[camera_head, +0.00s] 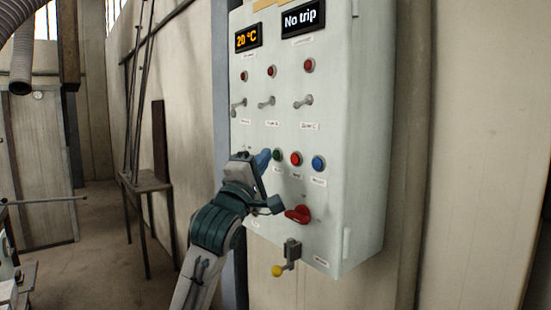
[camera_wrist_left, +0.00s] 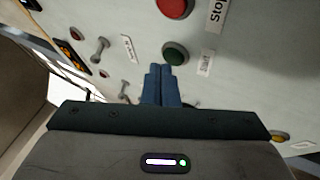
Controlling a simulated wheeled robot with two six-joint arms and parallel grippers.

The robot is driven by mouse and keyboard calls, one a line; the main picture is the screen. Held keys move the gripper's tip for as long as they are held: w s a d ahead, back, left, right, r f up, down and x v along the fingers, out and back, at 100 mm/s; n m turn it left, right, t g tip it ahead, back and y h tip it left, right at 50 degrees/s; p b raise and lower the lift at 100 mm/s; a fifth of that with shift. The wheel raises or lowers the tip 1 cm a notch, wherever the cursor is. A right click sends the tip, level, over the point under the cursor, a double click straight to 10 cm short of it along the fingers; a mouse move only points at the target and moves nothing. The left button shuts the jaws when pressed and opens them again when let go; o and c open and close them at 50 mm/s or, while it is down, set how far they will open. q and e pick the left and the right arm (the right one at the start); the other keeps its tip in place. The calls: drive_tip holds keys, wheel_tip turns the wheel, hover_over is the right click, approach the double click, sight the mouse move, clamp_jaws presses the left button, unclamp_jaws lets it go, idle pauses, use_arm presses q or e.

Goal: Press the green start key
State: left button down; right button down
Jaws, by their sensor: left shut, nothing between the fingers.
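The green start key (camera_head: 277,154) is a round button on the pale control cabinet (camera_head: 345,120), left of a red and a blue button. In the left wrist view the green start key (camera_wrist_left: 175,53) sits beside a label reading "Start". My left gripper (camera_head: 263,157) is shut and empty, its blue fingertips just left of the green key. In the left wrist view its fingertips (camera_wrist_left: 161,72) point at the near edge of the key; I cannot tell whether they touch it. My right gripper is not in view.
The red stop button (camera_wrist_left: 173,6) and blue button (camera_head: 318,163) are right of the green key. Toggle switches (camera_head: 266,102), red lamps and displays reading "20 °C" and "No trip" are above.

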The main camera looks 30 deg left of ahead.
use_arm(q)
drive_tip(key=shift+s+a, duration=0.15)
drive_tip(key=shift+s, duration=0.15)
drive_tip(key=s+b, duration=0.1)
drive_tip(key=s+a+b, duration=0.1)
drive_tip(key=s, duration=0.1)
drive_tip(key=s+a+b, duration=0.1)
drive_tip(key=shift+s, duration=0.25)
drive_tip(key=shift+d+f, duration=0.1)
idle(0.8)
